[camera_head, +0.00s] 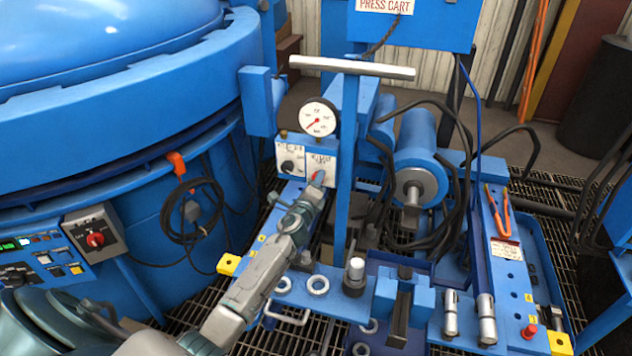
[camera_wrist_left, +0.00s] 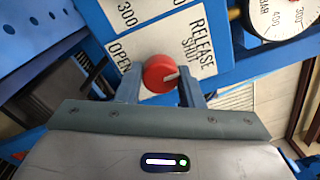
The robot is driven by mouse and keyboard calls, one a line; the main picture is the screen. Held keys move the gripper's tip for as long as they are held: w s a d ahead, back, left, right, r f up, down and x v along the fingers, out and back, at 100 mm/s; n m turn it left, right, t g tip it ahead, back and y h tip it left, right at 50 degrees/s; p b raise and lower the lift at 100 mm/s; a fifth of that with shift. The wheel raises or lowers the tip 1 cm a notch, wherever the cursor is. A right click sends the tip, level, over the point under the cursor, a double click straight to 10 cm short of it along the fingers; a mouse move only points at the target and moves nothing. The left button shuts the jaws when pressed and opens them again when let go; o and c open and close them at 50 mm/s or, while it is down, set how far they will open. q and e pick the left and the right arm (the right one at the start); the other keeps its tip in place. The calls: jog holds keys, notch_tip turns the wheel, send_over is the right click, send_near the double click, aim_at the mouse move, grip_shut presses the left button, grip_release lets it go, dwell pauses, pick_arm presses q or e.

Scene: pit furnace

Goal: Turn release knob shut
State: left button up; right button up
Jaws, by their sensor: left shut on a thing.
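The red release knob (camera_wrist_left: 159,73) sits on a white label plate in the left wrist view, between the words OPEN on its left and RELEASE SHUT on its upper right. A pale pointer mark on the knob points toward the picture's right. My left gripper (camera_wrist_left: 160,92) has one finger on either side of the knob and is shut on it. In the head view the knob (camera_head: 317,176) is small and partly covered by my left gripper (camera_head: 316,187). My right gripper is in neither view.
A round pressure gauge (camera_head: 319,118) stands just above the knob panel. A second knob (camera_head: 288,165) is left of it. A blue post with a grey T-handle (camera_head: 352,68) rises close on the right. The large blue furnace (camera_head: 110,95) fills the left.

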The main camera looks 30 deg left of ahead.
pick_arm(q)
jog(key=shift+f, duration=0.1)
dwell(0.3)
jog(key=o, duration=1)
